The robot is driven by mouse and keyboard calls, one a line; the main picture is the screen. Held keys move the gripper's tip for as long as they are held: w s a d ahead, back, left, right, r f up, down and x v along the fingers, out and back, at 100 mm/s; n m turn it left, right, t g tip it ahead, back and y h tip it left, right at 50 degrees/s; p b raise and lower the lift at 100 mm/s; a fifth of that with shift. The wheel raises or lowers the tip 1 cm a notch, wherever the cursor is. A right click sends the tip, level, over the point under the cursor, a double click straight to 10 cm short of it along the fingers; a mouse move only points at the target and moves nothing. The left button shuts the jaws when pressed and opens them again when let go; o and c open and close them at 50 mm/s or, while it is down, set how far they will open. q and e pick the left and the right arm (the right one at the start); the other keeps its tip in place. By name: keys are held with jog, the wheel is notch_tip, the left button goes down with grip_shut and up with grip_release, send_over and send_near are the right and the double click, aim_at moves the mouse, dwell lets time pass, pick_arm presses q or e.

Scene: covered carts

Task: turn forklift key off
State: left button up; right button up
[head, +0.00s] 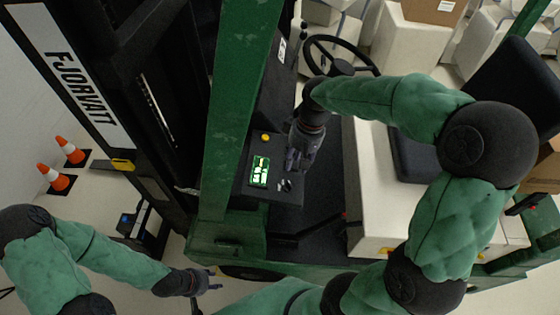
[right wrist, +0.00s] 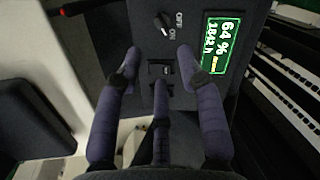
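The key switch (head: 287,186) is a small dark knob on the black dash panel, right of the lit display. In the right wrist view the black key (right wrist: 163,23) sits beside the white OFF and ON labels; I cannot tell for sure which it points to. My right gripper (head: 296,164) hangs over the panel just above the key in the head view. In the right wrist view its fingers (right wrist: 158,58) are spread and empty, with the key beyond their tips, apart from them. My left gripper (head: 212,283) is low at left, away from the panel, its fingers spread and empty.
The green display (head: 260,171) and a yellow button (head: 265,137) are on the panel. A small black switch (right wrist: 160,72) lies between my right fingers in view. A green mast post (head: 232,110), steering wheel (head: 340,55) and seat (head: 410,150) surround the panel. Orange cones (head: 54,178) stand far left.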

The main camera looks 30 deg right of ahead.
aim_at(289, 186)
jog(key=f, duration=0.3)
jog(key=a+f, duration=0.1)
jog(key=f, duration=0.5)
jog(key=shift+s+a+f+p, duration=0.25)
jog(key=shift+a+p, duration=0.1)
jog(key=shift+a, duration=0.05)
jog(key=shift+w+f, duration=0.15)
jog(key=shift+f, duration=0.15)
grip_shut()
